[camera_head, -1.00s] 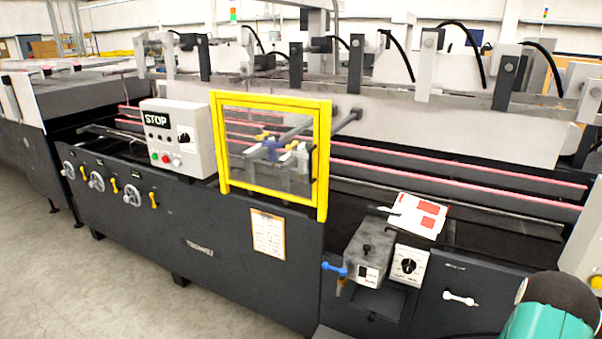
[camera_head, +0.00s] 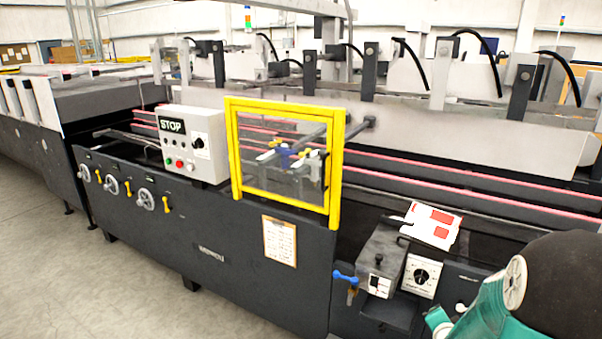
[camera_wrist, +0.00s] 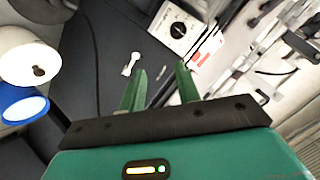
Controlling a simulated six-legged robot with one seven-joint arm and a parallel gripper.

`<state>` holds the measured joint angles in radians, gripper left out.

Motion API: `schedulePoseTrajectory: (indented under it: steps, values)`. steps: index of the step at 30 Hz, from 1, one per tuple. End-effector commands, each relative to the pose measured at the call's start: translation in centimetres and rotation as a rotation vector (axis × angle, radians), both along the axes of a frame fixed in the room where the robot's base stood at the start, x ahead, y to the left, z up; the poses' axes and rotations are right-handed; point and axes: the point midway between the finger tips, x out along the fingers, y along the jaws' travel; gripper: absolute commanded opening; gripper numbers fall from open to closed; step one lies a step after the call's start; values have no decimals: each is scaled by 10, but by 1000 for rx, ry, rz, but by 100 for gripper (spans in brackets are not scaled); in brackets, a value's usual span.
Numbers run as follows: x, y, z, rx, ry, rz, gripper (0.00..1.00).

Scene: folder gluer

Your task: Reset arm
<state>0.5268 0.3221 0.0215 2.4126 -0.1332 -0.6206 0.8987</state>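My gripper (camera_wrist: 160,88) shows in the wrist view with two green fingers apart and nothing between them. Beyond the fingers are the machine's dark panel, a white handle (camera_wrist: 131,63) and a white dial box (camera_wrist: 177,29). In the head view part of my teal and black arm is at the lower right, in front of the machine's right end. The fingers are not visible there. The folder gluer (camera_head: 215,250) is a long dark machine with a yellow-framed guard (camera_head: 335,175).
A control box marked STOP (camera_head: 190,143) stands left of the guard. A grey glue box (camera_head: 380,258), a dial box (camera_head: 419,275) and a red and white carton (camera_head: 432,225) are near my arm. Free grey floor (camera_head: 60,290) lies at the lower left.

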Motion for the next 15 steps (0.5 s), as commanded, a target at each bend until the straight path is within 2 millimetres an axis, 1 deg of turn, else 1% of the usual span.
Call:
schedulePoseTrajectory:
  steps: [1, 5, 8, 9, 11, 14, 15]
  values:
    - [2, 14, 19, -33, 29, 43, 33]
    - [-2, 47, 53, -107, 134, 150, 33]
    - [-11, 74, 79, -162, 211, 238, 33]
    - [-16, 85, 88, -183, 240, 275, 33]
    - [-24, 102, 103, -213, 282, 331, 33]
    - [-43, 129, 126, -263, 350, 428, 33]
    - [-52, 140, 134, -282, 375, 469, 33]
